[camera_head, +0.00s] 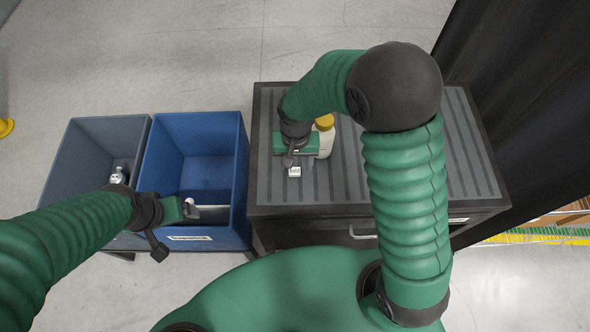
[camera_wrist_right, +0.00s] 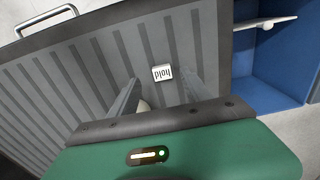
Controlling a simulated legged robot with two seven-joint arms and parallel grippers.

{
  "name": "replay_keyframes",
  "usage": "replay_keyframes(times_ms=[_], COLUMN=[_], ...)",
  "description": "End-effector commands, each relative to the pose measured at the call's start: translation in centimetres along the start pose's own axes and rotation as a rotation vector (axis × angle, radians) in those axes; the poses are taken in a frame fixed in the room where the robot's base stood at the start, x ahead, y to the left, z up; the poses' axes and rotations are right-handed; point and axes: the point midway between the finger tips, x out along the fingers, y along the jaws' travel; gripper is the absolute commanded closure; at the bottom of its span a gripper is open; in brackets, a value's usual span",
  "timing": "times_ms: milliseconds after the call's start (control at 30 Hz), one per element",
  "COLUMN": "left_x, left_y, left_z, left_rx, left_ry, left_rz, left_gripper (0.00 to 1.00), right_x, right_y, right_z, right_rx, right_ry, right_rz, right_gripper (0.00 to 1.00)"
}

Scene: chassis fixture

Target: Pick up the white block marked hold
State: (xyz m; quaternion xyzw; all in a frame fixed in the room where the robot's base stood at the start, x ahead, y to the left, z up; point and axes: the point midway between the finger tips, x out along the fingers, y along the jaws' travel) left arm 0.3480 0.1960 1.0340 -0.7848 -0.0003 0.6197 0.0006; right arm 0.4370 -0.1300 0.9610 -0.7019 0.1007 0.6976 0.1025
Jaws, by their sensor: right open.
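The small white block marked hold (camera_head: 294,171) lies on the grey ribbed top of the cabinet, near its left front. In the right wrist view the block (camera_wrist_right: 162,73) shows its printed face, and the word looks upside down. My right gripper (camera_head: 290,158) hangs above the cabinet top, close to the block. It is open, and in the right wrist view its fingers (camera_wrist_right: 161,69) appear on either side of the block, with nothing held. My left gripper (camera_head: 192,210) is over the front of the blue bin; its jaw gap is not clear.
A pale bottle with a yellow cap (camera_head: 325,123) stands just behind my right gripper, partly hidden. The blue bin (camera_head: 243,165) and a grey bin (camera_head: 75,150) stand left of the cabinet (camera_head: 460,180). A white item (camera_head: 118,177) is in the grey bin. The cabinet's right side is clear.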

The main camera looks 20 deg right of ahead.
Motion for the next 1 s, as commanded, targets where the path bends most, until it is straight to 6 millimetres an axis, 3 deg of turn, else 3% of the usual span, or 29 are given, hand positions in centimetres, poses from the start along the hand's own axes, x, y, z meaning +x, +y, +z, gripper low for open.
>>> replay_keyframes(times_ms=[233, 500, 900, 1000], left_x=[-0.8, -0.7, -0.7, -0.7], left_y=[0.0, 0.0, 0.0, 0.0], left_z=[-0.2, -0.2, -0.2, -0.2], left_rx=[0.000, 0.000, 0.000, 0.000], left_ry=[0.000, 0.000, 0.001, 0.001], left_rz=[0.000, 0.000, 0.000, 0.000], left_gripper=[0.13, 0.13, 0.13, 0.13], right_x=[4.3, 4.8, 4.8, 4.8], right_y=[-0.1, -0.1, -0.1, -0.1], right_z=[-0.7, -0.7, -0.7, -0.7], right_rx=[-0.001, -0.001, -0.001, -0.001], right_ry=[-0.007, -0.002, -0.003, -0.003], right_rz=[0.002, 0.000, 0.000, 0.001], right_gripper=[0.44, 0.45, 0.97, 1.00])
